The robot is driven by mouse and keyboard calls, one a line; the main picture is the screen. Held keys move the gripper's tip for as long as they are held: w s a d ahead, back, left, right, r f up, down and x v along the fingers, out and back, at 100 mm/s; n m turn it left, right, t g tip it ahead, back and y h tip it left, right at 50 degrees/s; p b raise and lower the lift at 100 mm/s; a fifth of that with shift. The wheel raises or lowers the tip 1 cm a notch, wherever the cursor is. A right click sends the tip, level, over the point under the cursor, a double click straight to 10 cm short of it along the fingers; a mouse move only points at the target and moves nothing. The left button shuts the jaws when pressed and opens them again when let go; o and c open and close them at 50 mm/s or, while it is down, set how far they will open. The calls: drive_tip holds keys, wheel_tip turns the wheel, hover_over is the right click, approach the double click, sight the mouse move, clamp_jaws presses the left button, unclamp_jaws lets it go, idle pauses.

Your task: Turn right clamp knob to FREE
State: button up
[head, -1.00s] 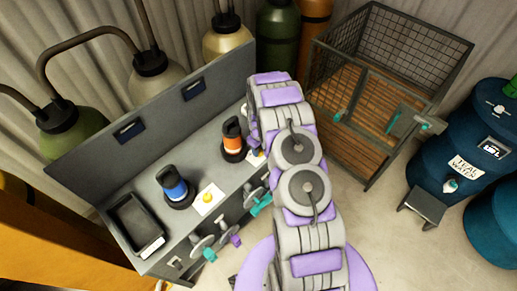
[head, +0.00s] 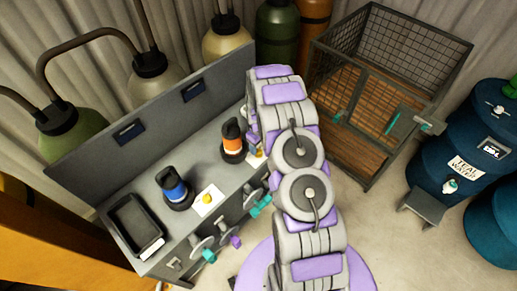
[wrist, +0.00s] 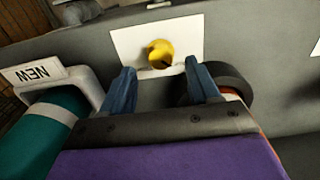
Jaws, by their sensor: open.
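The right clamp knob (wrist: 160,53) is a small yellow knob on a white card (wrist: 190,36), seen in the wrist view. My gripper (wrist: 162,84) is open. Its two blue-grey fingers stand apart on either side below the knob in the picture, and nothing is held between them. I cannot tell whether a finger touches the knob. No marking on the card is readable. In the head view my arm hides most of this knob and my gripper. Another yellow knob (head: 207,199) sits on a white card to the left.
A black-and-orange bottle (head: 233,140) stands beside the right card, and a blue one (head: 173,189) stands farther left. A black tray (head: 135,224) lies at the bench's left end. In the wrist view, a NEW label (wrist: 34,74) and teal cylinder (wrist: 35,140) are at left.

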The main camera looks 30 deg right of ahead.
sight(259, 151)
wheel_tip(259, 151, up, 14)
drive_tip(key=shift+f, duration=0.2)
drive_tip(key=shift+w, duration=0.1)
idle(0.4)
